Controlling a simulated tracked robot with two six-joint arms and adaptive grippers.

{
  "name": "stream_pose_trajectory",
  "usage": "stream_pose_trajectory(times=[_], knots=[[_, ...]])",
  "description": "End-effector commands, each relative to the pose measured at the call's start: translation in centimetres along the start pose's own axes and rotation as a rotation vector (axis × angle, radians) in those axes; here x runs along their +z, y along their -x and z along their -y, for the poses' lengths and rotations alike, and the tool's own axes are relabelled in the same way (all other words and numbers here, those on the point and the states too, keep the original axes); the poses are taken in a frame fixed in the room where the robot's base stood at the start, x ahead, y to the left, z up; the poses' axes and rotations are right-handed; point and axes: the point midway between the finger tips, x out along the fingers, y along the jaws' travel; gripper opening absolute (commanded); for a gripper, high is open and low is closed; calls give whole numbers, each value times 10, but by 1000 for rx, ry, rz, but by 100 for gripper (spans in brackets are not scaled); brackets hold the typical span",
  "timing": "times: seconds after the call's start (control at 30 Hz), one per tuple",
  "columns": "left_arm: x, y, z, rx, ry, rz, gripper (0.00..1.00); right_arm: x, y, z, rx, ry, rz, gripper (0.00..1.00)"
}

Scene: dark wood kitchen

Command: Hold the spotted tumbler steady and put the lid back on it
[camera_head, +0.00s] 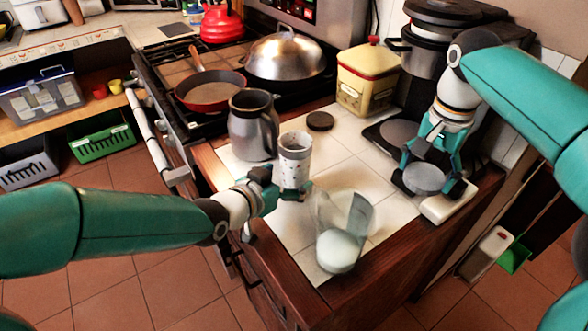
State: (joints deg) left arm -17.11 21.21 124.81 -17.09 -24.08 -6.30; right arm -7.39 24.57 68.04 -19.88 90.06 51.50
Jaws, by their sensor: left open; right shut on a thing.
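The spotted tumbler (296,159) is pale with small dark spots and stands upright and uncovered on the tiled counter. My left gripper (284,184) is open at its lower part, with its fingers close around it; I cannot tell whether they touch it. A small dark round lid-like disc (320,121) lies flat on the counter behind the tumbler. My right gripper (429,184) points down at the right, its fingers shut on a grey round disc (424,178). I cannot tell which disc is the tumbler's lid.
A dark metal jug (252,126) stands close to the tumbler's left. A clear container with white contents (339,250) is near the front edge. A white flat device (449,204) is under the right gripper. A yellow tin (367,80) stands behind. Bare tiles (345,160) lie between the grippers.

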Motion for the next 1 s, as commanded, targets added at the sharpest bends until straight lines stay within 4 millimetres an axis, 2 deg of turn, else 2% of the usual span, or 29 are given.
stream_pose_trajectory(times=[0.1,0.23,0.63,1.0], knots=[[-3,-18,-2,1,0,2,92,0,6,0,0,0,0,56],[-3,-30,-2,0,1,0,92,0,8,0,0,0,0,56],[-2,-33,-2,1,0,0,92,0,7,-1,0,-1,0,56],[-2,-33,-2,1,0,1,30,0,8,-1,0,-1,0,56]])
